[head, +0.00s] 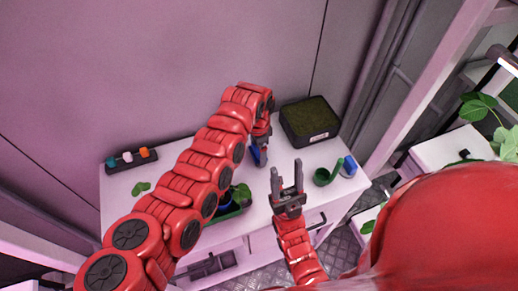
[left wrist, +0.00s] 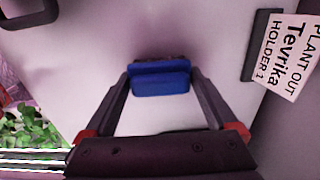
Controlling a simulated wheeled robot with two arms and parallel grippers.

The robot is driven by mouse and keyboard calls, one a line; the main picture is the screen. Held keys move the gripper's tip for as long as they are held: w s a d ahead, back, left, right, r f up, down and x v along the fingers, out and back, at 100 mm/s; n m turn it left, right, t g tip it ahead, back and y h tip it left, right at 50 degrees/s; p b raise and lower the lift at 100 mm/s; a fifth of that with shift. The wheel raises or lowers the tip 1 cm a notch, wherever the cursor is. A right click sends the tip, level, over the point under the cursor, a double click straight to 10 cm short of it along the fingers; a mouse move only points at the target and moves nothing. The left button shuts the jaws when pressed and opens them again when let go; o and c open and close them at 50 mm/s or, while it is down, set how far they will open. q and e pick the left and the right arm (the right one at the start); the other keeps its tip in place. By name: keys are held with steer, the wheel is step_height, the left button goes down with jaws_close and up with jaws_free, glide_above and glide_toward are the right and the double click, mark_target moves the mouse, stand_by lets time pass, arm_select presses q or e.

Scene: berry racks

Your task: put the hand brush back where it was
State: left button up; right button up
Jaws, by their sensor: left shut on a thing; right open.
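The hand brush (left wrist: 160,80) shows in the left wrist view as a blue block with a dark strip along its far edge. My left gripper (left wrist: 160,92) is shut on it, with one finger at each end. In the head view the blue brush (head: 259,155) hangs under my left wrist over the white table, left of the dark tray. I cannot tell whether it touches the table. My right gripper (head: 287,177) is open and empty, fingers pointing up the picture, over the table's front part.
A dark soil-filled tray (head: 327,136) stands at the back right. A green cup (head: 322,177) and a blue block (head: 349,167) are at the right. A rack with coloured pieces (head: 131,164), leaves (head: 140,188) and a potted plant (head: 241,194) are further left. A label (left wrist: 290,55) reads "Tevrika".

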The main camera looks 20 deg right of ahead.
arm_select(q)
steer(key=shift+w+a+f, duration=0.1)
steer(key=shift+a+f, duration=0.05)
steer(key=shift+f, duration=0.05)
steer(key=o, duration=1)
steer(key=shift+w, duration=0.1)
steer(key=shift+c, duration=0.2)
steer(key=shift+r+p, duration=0.3)
steer(key=shift+r, duration=0.25)
step_height(320, 180, up, 6)
steer(key=shift+r+p, duration=0.25)
steer(key=shift+p, duration=0.95)
step_height(320, 180, up, 5)
steer(key=shift+f, duration=0.15)
